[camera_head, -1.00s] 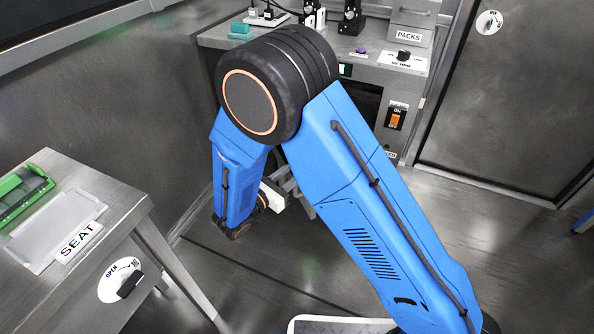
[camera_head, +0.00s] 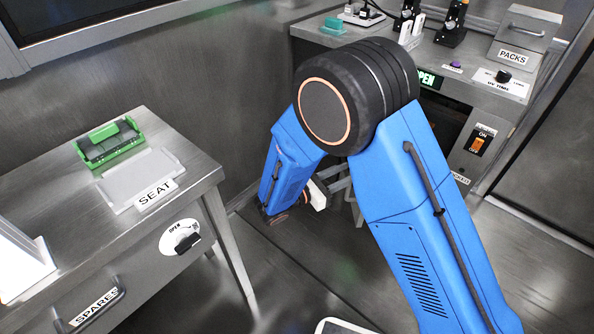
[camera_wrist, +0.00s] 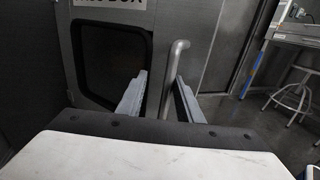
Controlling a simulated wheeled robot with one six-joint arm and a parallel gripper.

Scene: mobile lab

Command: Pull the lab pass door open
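In the wrist view, a grey door (camera_wrist: 82,25) with a dark rounded window fills the left and middle. A sign above the window is cut off and partly readable, ending in "BOX". A pale vertical bar handle (camera_wrist: 174,70) with a bent top stands to the right of the window. My gripper (camera_wrist: 160,79) is open, with one finger on each side of the handle in the picture. I cannot tell whether either finger touches the handle. The door looks shut. In the head view my arm hides most of the gripper, and the door is not identifiable there.
A metal table (camera_head: 200,165) on the left holds a green-framed tray (camera_head: 110,145) and a "SEAT" plate (camera_head: 150,188). A counter (camera_head: 320,33) with instruments and a "PACKS" box (camera_head: 520,35) stands behind my arm. In the wrist view, a stool (camera_wrist: 290,95) stands at right. Floor shows between table and counter.

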